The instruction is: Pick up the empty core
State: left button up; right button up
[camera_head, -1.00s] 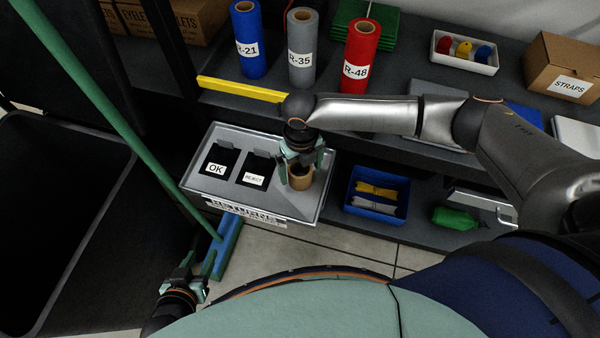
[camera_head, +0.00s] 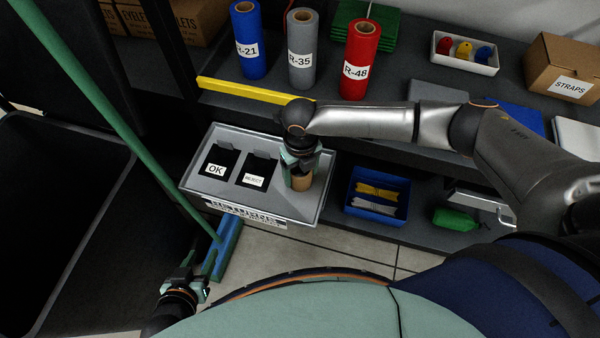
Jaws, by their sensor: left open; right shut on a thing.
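The empty core (camera_head: 302,183) is a short brown cardboard tube at the right end of the grey returns tray (camera_head: 275,205). My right gripper (camera_head: 300,175) is above it and shut on it, its fingers on either side. The gripper hides the core's upper part. I cannot tell whether the core still touches the tray. My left gripper (camera_head: 198,278) is open and empty at the lower left, near the blue foot of a green pole.
The tray also has OK (camera_head: 215,168) and REJECT (camera_head: 255,180) slots. A blue bin (camera_head: 377,193) stands right of it. Blue, grey and red rolls (camera_head: 360,60) stand on the shelf above, behind a yellow bar (camera_head: 243,90). A black bin (camera_head: 60,230) is at left.

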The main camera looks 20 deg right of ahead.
jog(key=shift+c, duration=0.9)
jog(key=shift+r, duration=0.1)
